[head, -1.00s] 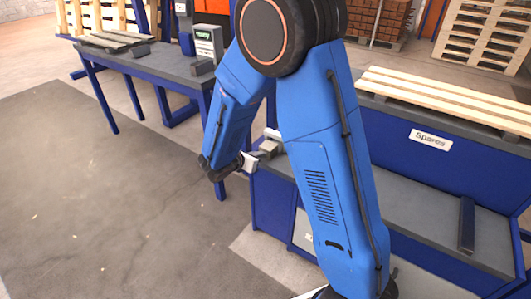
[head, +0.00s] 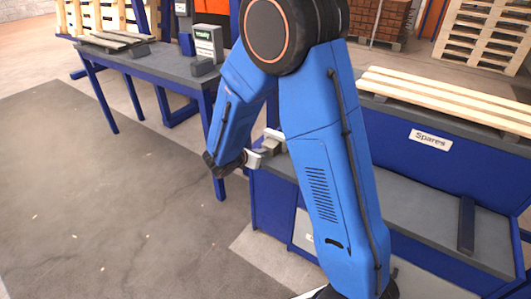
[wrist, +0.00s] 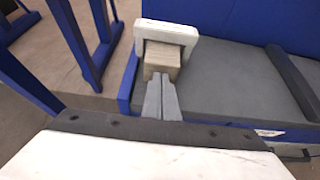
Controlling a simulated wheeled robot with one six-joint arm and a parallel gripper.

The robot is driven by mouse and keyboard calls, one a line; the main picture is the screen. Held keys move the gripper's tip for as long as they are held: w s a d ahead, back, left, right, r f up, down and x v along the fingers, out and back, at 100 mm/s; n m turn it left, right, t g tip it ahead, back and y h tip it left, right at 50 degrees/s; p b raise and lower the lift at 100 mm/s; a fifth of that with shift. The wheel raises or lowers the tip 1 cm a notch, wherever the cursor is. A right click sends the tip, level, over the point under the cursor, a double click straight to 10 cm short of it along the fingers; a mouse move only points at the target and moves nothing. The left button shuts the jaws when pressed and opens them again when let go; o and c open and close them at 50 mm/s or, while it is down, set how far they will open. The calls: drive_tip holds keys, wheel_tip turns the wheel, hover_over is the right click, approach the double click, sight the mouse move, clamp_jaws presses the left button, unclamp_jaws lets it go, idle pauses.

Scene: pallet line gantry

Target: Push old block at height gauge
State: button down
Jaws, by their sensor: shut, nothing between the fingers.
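The old block (wrist: 162,57) is a worn grey-brown block. In the wrist view it sits in the opening of the white, arch-shaped height gauge (wrist: 178,31), its near end towards me. My gripper (wrist: 160,78) is shut and empty, its two grey fingertips together right at the block's near face; I cannot tell whether they touch. In the head view my gripper (head: 258,155) is at the bench's left end, beside the block (head: 270,146) and the white gauge (head: 273,134). The far side of the block is hidden.
The blue bench with a grey top (head: 410,190) carries a dark bar (head: 466,224) at right. A raised shelf labelled Spares (head: 430,139) holds wooden slats (head: 440,95). Another blue table (head: 150,66) stands at the back left. The floor at left is clear.

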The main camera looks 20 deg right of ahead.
drive_tip(key=shift+w+d, duration=0.45)
drive_tip(key=shift+d, duration=0.15)
drive_tip(key=s+a, duration=0.3)
drive_tip(key=a, duration=0.2)
drive_tip(key=shift+s, duration=0.3)
idle(0.5)
drive_tip(key=s+a+r, duration=0.2)
drive_tip(key=a+r, duration=0.1)
drive_tip(key=r, duration=0.7)
drive_tip(key=shift+s, duration=0.15)
idle(0.7)
idle(0.3)
